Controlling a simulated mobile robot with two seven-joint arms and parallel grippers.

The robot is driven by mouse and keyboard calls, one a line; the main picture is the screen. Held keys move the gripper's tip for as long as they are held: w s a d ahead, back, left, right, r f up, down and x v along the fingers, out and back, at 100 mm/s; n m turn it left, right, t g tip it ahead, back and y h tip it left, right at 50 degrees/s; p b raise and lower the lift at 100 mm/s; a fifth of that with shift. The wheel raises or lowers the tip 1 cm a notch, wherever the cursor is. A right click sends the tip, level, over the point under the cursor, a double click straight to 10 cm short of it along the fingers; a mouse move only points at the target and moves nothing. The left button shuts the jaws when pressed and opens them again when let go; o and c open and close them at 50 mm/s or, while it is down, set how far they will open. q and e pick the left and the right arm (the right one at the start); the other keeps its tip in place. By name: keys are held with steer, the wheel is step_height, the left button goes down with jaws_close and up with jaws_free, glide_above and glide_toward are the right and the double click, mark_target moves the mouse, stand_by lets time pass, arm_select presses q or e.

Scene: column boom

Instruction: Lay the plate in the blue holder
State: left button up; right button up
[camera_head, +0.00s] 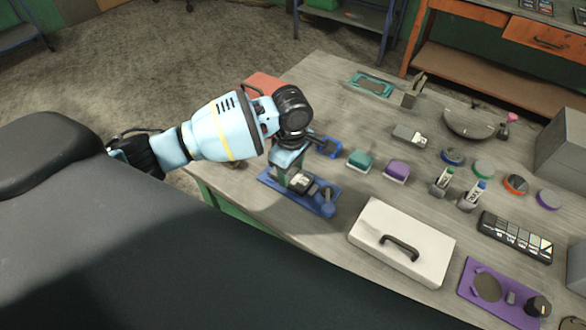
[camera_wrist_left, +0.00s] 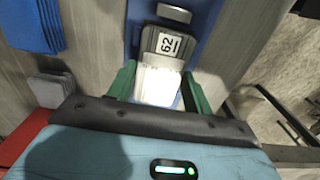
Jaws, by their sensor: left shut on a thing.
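The blue holder (camera_head: 324,207) lies flat near the table's left edge, and part of its blue surface shows in the left wrist view (camera_wrist_left: 218,40). The plate (camera_head: 301,183) is a small grey piece with a white label. In the left wrist view the plate (camera_wrist_left: 163,62) shows "62" on its label, and its near part looks bright. My left gripper (camera_head: 286,172) points down over the holder and is shut on the plate, with its green fingers (camera_wrist_left: 158,88) on either side. The plate is over the holder; I cannot tell whether it touches it. My right gripper is not in view.
A white box with a black handle (camera_head: 402,243) stands right of the holder. Teal (camera_head: 359,161) and purple (camera_head: 397,171) blocks sit behind it. A purple board (camera_head: 480,292) lies front right. Another labelled grey piece (camera_head: 409,135) lies farther back. Bare table shows between them.

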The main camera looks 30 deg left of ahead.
mark_target(292, 174)
arm_select(q)
steer(key=shift+f, duration=0.15)
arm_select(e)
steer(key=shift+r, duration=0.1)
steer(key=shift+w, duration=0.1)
arm_select(q)
steer(key=o, duration=1.4)
steer(key=shift+f, duration=0.15)
steer(key=shift+o, duration=0.2)
step_height(292, 174, up, 6)
steer(key=shift+w+r+p, duration=0.1)
steer(key=shift+p, duration=0.35)
step_height(292, 174, up, 6)
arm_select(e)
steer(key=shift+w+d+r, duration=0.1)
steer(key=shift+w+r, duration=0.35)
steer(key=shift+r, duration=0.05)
